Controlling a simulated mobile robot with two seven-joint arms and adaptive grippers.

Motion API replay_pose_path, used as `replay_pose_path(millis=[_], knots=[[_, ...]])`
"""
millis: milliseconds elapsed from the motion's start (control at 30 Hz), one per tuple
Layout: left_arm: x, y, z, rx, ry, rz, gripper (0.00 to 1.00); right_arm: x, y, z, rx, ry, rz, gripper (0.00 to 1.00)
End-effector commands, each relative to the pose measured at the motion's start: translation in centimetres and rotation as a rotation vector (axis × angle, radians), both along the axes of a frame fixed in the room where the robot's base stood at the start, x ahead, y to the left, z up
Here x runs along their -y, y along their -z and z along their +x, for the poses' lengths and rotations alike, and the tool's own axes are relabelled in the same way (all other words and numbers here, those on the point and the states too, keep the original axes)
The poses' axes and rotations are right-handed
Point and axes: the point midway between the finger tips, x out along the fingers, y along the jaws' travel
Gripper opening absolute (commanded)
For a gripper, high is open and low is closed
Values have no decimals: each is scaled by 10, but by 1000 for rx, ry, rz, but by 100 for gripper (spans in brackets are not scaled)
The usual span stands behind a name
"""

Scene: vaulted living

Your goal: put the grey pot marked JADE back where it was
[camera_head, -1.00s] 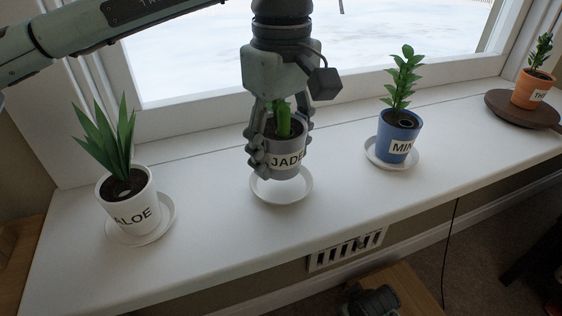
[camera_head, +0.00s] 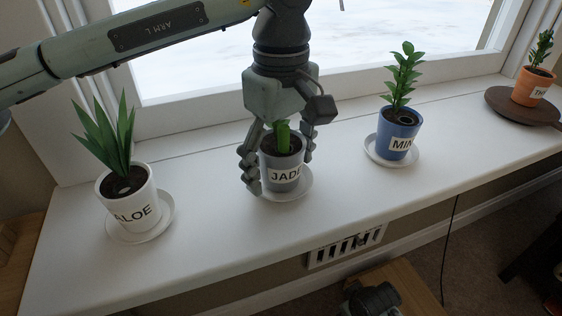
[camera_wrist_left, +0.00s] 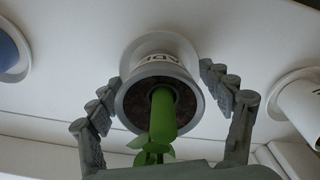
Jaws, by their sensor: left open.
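The grey pot marked JADE (camera_head: 285,186) holds a green plant and stands upright on a white saucer (camera_head: 304,190) on the windowsill, between the ALOE and blue pots. My left gripper (camera_head: 279,170) reaches down over it from above. Its fingers are open, one on each side of the pot. In the left wrist view, the pot's grey rim (camera_wrist_left: 122,103) lies between the spread fingers (camera_wrist_left: 160,78), with gaps on both sides. Part of the saucer is hidden behind the pot and a finger.
A white ALOE pot (camera_head: 125,198) stands on its saucer to the left. A blue pot (camera_head: 396,129) stands on a saucer to the right. An orange pot (camera_head: 527,90) sits on a round brown board (camera_head: 510,103) at far right. The sill's front strip (camera_head: 215,245) is clear.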

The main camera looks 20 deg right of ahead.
Motion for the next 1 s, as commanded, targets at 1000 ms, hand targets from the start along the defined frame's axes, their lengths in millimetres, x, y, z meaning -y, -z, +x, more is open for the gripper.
replay_pose_path(millis=[1000], knots=[[0,-122,0,1,1,0,79,-1,0,0,1,-2,2,33]])
